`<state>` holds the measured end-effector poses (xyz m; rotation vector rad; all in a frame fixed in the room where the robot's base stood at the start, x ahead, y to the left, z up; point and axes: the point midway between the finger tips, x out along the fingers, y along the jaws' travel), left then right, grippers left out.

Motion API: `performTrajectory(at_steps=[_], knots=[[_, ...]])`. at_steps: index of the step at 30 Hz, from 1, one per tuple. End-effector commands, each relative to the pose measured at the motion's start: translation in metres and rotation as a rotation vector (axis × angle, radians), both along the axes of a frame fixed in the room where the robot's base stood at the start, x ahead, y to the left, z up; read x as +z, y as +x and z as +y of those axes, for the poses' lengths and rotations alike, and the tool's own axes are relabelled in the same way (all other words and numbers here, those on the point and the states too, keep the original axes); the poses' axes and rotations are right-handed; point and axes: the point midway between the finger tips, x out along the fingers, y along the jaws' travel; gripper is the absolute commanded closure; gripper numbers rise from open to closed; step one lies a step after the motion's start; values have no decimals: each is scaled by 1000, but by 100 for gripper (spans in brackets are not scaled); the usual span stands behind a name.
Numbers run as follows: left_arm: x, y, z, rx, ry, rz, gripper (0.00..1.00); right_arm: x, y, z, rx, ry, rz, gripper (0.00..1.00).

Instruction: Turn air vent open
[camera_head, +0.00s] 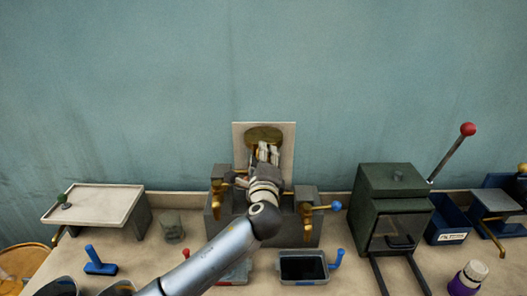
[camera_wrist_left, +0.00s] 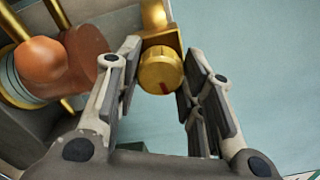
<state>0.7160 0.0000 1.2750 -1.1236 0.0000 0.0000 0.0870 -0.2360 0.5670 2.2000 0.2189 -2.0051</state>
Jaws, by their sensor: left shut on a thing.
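The air vent is a brass knob (camera_wrist_left: 161,69) with a dark red mark on its face, seen in the left wrist view on a brass fitting. My left gripper (camera_wrist_left: 160,80) has a finger on each side of the knob and is shut on it. In the head view my left gripper (camera_head: 267,154) reaches up to the apparatus in front of a pale back panel (camera_head: 286,138), and hides the knob there. My right gripper is not in view.
A copper-coloured rounded part (camera_wrist_left: 70,58) and brass pipes sit left of the knob. On the bench are a blue-handled tap (camera_head: 322,207), a black tray (camera_head: 303,266), a dark green box (camera_head: 396,186), a glass (camera_head: 172,228) and a pale raised plate (camera_head: 95,203).

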Motion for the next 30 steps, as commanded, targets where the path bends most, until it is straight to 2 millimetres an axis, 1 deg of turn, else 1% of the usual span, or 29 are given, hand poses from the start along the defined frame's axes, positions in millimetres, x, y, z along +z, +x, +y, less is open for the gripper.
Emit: performTrajectory(at_steps=[1,9,26,27,30], knots=[[2,0,0,0,28,1,88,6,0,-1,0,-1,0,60],[1,0,0,0,131,0,88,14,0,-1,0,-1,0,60],[0,0,0,0,159,0,88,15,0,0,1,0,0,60],[0,0,0,0,159,0,62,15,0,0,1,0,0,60],[0,0,0,0,158,0,49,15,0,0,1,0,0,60]])
